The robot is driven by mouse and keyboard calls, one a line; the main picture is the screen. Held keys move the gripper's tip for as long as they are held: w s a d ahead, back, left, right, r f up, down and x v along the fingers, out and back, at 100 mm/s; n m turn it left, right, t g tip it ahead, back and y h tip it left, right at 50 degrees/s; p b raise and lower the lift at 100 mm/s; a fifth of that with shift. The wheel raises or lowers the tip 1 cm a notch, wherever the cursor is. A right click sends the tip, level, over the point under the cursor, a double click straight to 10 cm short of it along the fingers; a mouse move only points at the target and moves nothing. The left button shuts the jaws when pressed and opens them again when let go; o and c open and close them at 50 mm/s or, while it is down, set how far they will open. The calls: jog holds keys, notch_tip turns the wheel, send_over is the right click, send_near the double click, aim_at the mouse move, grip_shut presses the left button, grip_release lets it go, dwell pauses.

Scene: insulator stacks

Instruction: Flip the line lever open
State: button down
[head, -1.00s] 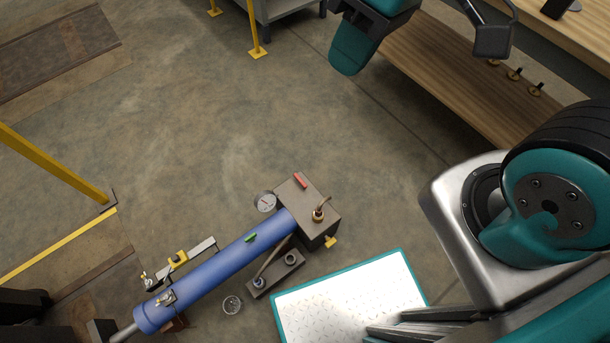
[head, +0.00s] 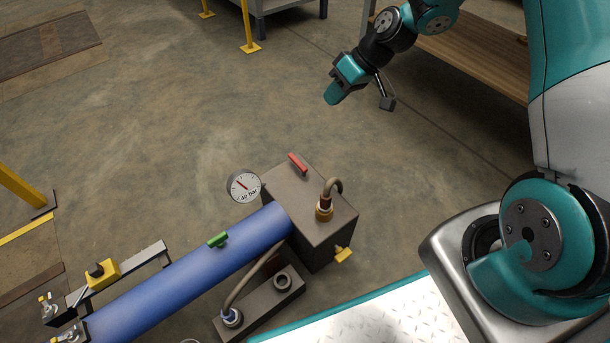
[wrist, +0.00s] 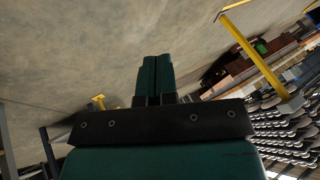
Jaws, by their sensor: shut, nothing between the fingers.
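Several small levers show in the head view, and I cannot tell which is the line lever. A red lever (head: 298,163) lies on top of a brown block (head: 312,212). A green lever (head: 217,240) sits on the blue cylinder (head: 180,280). A yellow lever (head: 344,255) sticks out low on the block's right side. My gripper (head: 333,96) is up and to the right of the red lever, apart from everything. Its teal fingers are shut and empty; in the wrist view (wrist: 156,72) they lie together over bare floor. No lever shows in the wrist view.
A round gauge (head: 244,186) stands beside the block. A hose (head: 262,278) runs to a small manifold (head: 262,305). A yellow clamp (head: 103,273) sits on a bar left of the cylinder. A wooden bench (head: 485,60) stands at right. Open floor lies between gripper and block.

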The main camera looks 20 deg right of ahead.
aim_at(298, 165)
jog(key=w+d+f+b, duration=0.1)
jog(key=d+f+b, duration=0.2)
jog(key=f, duration=0.8)
jog(key=shift+w+d+f+m+t+b, duration=0.15)
jog(key=shift+w+f+m+t+b, duration=0.2)
jog(key=shift+b, duration=0.15)
jog(key=shift+w+a+f+b, duration=0.15)
jog(key=shift+a+f+b, duration=1.15)
jog(key=shift+a+b, duration=0.25)
jog(key=shift+w+a+f+b, duration=0.15)
jog(key=shift+a+f+b, duration=1.25)
jog(key=shift+a, duration=0.2)
jog(key=shift+w+a+f+b, duration=0.15)
jog(key=shift+a+f+b, duration=1.1)
jog(key=shift+a+b, duration=0.3)
